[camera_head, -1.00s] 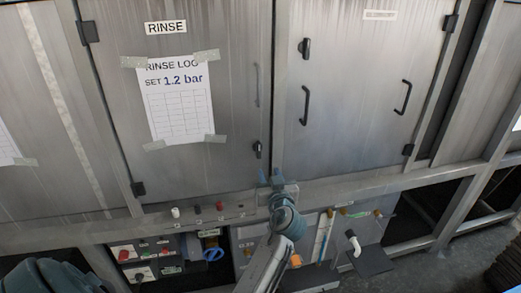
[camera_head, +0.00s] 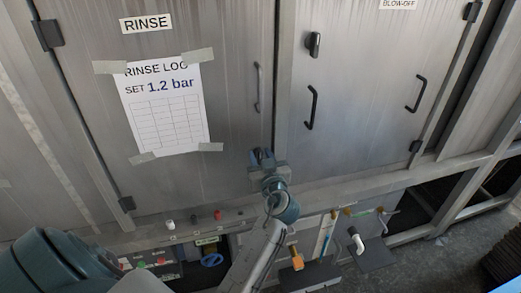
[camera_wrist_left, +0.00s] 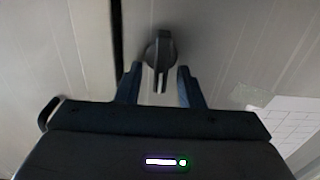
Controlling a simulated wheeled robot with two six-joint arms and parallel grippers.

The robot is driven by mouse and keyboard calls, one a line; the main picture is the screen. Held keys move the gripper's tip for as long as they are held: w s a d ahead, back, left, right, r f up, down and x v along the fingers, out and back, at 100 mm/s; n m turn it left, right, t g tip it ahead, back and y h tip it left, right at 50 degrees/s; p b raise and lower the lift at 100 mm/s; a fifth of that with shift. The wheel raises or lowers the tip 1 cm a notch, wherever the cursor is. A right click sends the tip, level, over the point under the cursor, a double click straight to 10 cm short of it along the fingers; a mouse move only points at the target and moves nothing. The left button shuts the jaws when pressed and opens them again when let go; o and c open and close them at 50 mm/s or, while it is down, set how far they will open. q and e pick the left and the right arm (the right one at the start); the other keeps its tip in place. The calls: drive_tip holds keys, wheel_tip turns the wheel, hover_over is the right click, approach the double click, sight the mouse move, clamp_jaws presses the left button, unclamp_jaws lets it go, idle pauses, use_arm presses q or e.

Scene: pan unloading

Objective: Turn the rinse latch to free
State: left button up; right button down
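The rinse door (camera_head: 225,110) carries the RINSE label (camera_head: 146,23) and a dark latch near its lower right edge. My left gripper (camera_head: 262,157) is in front of that latch and covers most or all of it in the head view. In the left wrist view the dark latch (camera_wrist_left: 160,48) has a round base, with its knob pointing down the picture toward me. The open fingers of my left gripper (camera_wrist_left: 159,75) stand on either side of the knob's end, with visible gaps on both sides. My right gripper is not in view.
A taped rinse log (camera_head: 163,108) and a grey handle (camera_head: 258,88) are on the rinse door. The blow-off door (camera_head: 365,100) at right has its own latch (camera_head: 314,44) and dark handles. Knobs, a blue valve wheel (camera_head: 212,260) and pipes lie below.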

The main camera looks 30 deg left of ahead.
use_arm(q)
drive_tip(key=shift+s+d, duration=0.1)
drive_tip(key=shift+c, duration=0.6)
clamp_jaws()
drive_tip(key=shift+m, duration=0.3)
drive_tip(key=m+p, duration=0.1)
drive_tip(key=m, duration=0.4)
drive_tip(key=f+m+p, duration=0.1)
drive_tip(key=m, duration=0.5)
drive_tip(key=w+d+m, duration=0.1)
drive_tip(key=m, duration=0.5)
drive_tip(key=shift+w+f+p, duration=0.1)
drive_tip(key=shift+f+p, duration=0.1)
drive_tip(key=shift+p, duration=0.2)
drive_tip(key=shift+o, duration=0.6)
unclamp_jaws()
drive_tip(key=shift+a, duration=0.1)
